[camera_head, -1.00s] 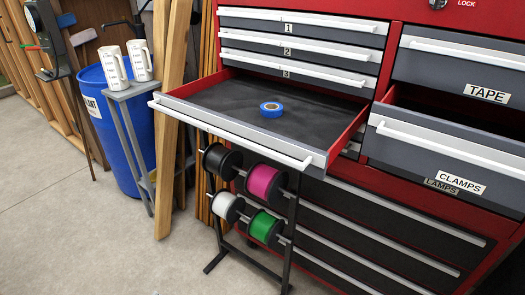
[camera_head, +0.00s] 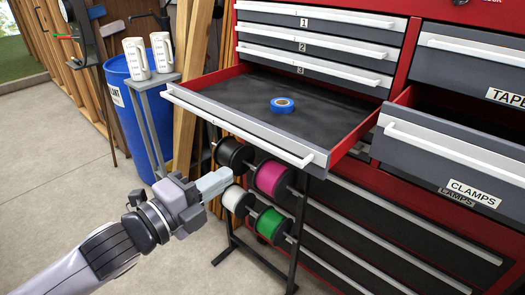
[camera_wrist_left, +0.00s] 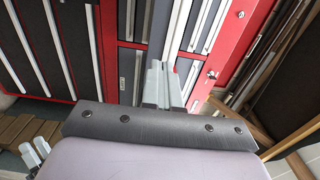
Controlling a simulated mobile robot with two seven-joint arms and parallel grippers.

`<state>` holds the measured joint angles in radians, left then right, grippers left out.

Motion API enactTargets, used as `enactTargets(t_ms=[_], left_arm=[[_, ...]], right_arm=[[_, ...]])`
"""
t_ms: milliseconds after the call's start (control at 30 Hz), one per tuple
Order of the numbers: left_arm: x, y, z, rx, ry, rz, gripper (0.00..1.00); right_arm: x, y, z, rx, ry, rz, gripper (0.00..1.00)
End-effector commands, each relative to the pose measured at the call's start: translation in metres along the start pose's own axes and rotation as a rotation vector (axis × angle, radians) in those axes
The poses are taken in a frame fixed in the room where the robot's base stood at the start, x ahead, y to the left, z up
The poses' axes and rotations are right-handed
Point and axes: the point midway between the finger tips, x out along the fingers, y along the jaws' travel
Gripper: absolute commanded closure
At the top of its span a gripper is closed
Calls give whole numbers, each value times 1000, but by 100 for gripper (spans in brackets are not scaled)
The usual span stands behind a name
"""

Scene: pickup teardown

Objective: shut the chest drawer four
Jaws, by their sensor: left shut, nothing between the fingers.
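The open drawer (camera_head: 330,100) below drawer 3 is pulled far out of the red tool chest (camera_head: 400,75). It has a grey front with a long white handle (camera_head: 235,123) and a dark liner. A roll of blue tape (camera_head: 282,105) lies in it. My left gripper (camera_head: 224,175) is shut and empty, in front of and below the drawer front, near the spools and apart from the handle. In the left wrist view the shut fingers (camera_wrist_left: 158,85) point toward the red and grey chest.
The clamps drawer (camera_head: 450,155) is also pulled out at right. A rack with black, pink, white and green (camera_head: 272,224) wire spools stands under the open drawer. A blue barrel (camera_head: 140,120) and a small stand with two white jugs (camera_head: 162,52) are at left.

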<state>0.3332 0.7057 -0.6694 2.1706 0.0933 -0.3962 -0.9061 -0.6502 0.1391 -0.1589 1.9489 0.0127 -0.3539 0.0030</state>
Motion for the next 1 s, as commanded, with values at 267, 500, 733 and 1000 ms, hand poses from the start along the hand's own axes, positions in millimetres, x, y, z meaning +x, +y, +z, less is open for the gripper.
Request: enactTargets(t_ms=[267, 500, 733, 1000], left_arm=[[52, -2, 0, -3, 0, -2, 100], [88, -1, 0, -4, 0, 0, 100], [106, 0, 0, -2, 0, 1, 100], [110, 0, 0, -2, 0, 1, 100]], right_arm=[[-5, 0, -7, -1, 0, 0, 57], [-8, 0, -10, -1, 0, -1, 57], [-9, 0, -12, -1, 0, -1, 57], [-9, 0, -12, -1, 1, -1, 57]])
